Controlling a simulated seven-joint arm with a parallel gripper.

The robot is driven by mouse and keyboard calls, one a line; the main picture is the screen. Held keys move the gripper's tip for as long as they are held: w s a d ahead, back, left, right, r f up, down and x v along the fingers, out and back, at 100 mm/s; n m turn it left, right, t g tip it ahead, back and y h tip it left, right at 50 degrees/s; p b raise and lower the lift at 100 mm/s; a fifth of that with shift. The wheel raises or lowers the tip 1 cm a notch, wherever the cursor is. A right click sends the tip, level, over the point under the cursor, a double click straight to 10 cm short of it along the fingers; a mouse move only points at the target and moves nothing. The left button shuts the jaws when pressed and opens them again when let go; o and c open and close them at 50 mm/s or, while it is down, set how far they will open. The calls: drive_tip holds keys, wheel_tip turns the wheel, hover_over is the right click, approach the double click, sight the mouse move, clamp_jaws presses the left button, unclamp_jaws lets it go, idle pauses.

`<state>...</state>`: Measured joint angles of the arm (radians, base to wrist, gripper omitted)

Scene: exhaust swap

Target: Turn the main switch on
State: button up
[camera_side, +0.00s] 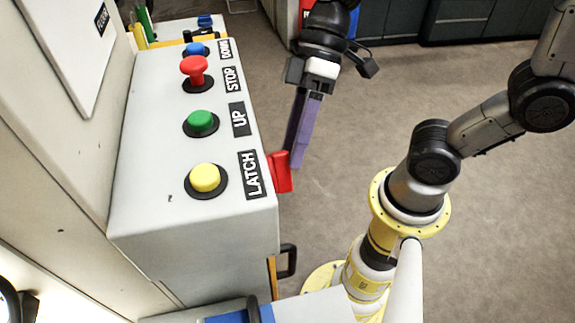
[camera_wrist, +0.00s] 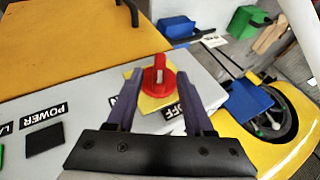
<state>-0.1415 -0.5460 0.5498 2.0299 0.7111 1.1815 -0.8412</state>
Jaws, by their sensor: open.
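The main switch is a red rotary knob (camera_wrist: 159,76) on a yellow plate (camera_wrist: 150,103), with an OFF label partly showing beside it in the wrist view. Its raised handle stands roughly upright in that picture. In the side view the red switch (camera_side: 281,173) shows on the right-hand face of the grey control box (camera_side: 195,262). My gripper (camera_side: 296,160) reaches down to it there. In the wrist view my gripper (camera_wrist: 158,88) is open, with one purple finger on each side of the knob. I cannot tell whether either finger touches it.
The box top carries a yellow LATCH button (camera_side: 205,178), a green UP button (camera_side: 201,122), a red STOP button (camera_side: 194,70) and a blue button (camera_side: 196,49). A black handle (camera_side: 288,261) sticks out below. A POWER label (camera_wrist: 43,116) is left of the switch.

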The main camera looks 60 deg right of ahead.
sight(288, 170)
drive_tip(key=shift+x, duration=2.15)
clamp_jaws()
